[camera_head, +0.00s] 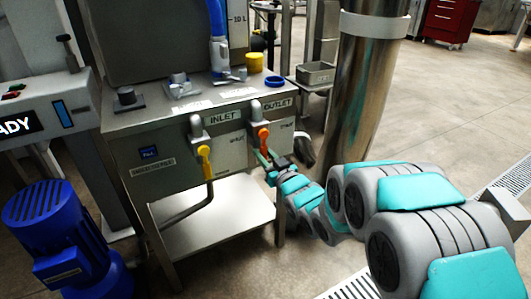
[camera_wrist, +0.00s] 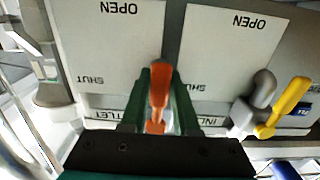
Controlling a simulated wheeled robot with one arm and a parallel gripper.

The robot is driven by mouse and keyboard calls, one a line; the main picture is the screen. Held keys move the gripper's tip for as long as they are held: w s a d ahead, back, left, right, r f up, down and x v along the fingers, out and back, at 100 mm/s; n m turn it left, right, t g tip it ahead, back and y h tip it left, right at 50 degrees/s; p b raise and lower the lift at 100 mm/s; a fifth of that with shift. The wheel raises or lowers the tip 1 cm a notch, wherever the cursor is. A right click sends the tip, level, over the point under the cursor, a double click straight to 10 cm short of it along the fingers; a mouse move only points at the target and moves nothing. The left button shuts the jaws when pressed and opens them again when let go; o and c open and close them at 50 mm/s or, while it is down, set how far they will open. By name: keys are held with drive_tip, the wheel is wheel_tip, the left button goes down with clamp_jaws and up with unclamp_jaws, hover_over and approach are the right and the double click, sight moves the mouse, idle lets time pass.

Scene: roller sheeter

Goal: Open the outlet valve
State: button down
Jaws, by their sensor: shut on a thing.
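The outlet valve has an orange handle (camera_head: 264,138) under the OUTLET label (camera_head: 278,104) on the front of the steel cabinet. In the wrist view the orange handle (camera_wrist: 158,100) lies between the two green fingers of my gripper (camera_wrist: 160,105), and the fingers are shut on it. The panel behind it (camera_wrist: 110,45) carries the words OPEN and SHUT, upside down in this view. The handle lines up near the SHUT end. In the head view my gripper (camera_head: 268,160) reaches the handle from the right, and my wrist partly hides the contact.
The inlet valve with a yellow handle (camera_head: 205,160) is to the left on the same cabinet; its handle also shows in the wrist view (camera_wrist: 285,108). A large steel column (camera_head: 362,95) stands right of the cabinet. A blue motor (camera_head: 60,235) stands at the lower left.

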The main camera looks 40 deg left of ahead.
idle(0.4)
drive_tip(key=c, duration=0.7)
unclamp_jaws()
drive_tip(key=shift+o, duration=0.2)
drive_tip(key=v, duration=0.7)
drive_tip(key=shift+s+d+b, duration=0.2)
drive_tip(key=shift+d+b, duration=0.15)
drive_tip(key=shift+b, duration=0.1)
